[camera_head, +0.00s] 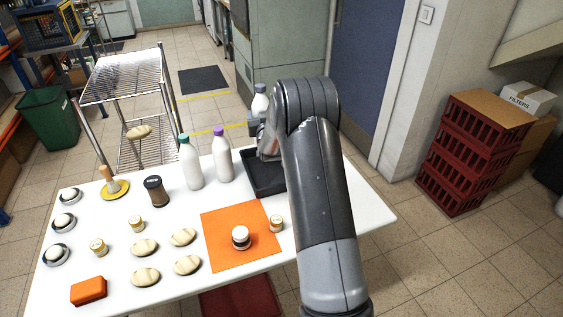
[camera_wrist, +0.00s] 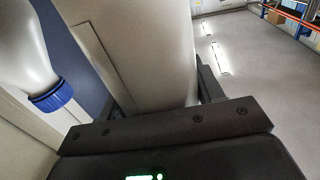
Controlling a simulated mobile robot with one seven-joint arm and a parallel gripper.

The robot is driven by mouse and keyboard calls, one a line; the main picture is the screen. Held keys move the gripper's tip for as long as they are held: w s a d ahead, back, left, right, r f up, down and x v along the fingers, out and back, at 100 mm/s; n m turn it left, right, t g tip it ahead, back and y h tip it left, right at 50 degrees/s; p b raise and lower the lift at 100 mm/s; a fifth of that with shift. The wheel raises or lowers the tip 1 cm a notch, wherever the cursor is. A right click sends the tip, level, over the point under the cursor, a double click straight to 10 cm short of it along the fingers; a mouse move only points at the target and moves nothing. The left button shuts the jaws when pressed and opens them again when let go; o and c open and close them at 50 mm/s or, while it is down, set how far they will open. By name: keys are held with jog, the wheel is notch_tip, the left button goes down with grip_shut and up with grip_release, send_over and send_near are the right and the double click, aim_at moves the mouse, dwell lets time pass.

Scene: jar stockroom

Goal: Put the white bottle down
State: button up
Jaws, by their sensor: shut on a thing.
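A white bottle (camera_head: 260,104) with a greyish cap is upright in my gripper (camera_head: 257,124), in the head view. My gripper is shut on it, and only the bottle's upper part shows clearly. They appear above or behind the far side of the black tray (camera_head: 248,188); the height is hard to tell. My arm hides the tray's right side. In the wrist view a white bottle with a blue cap (camera_wrist: 28,62) shows at the left; I cannot tell for sure that it is the held one.
Two more white bottles, one teal-capped (camera_head: 191,163) and one purple-capped (camera_head: 222,157), stand left of the tray. A brown jar (camera_head: 156,191), an orange mat (camera_head: 222,252) and several small jars and stones share the white table (camera_head: 125,278). A wire rack (camera_head: 125,75) stands behind.

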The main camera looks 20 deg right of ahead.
notch_tip(320, 180, down, 13)
dwell(0.6)
jog(key=o, duration=1.4)
jog(key=shift+f, duration=0.15)
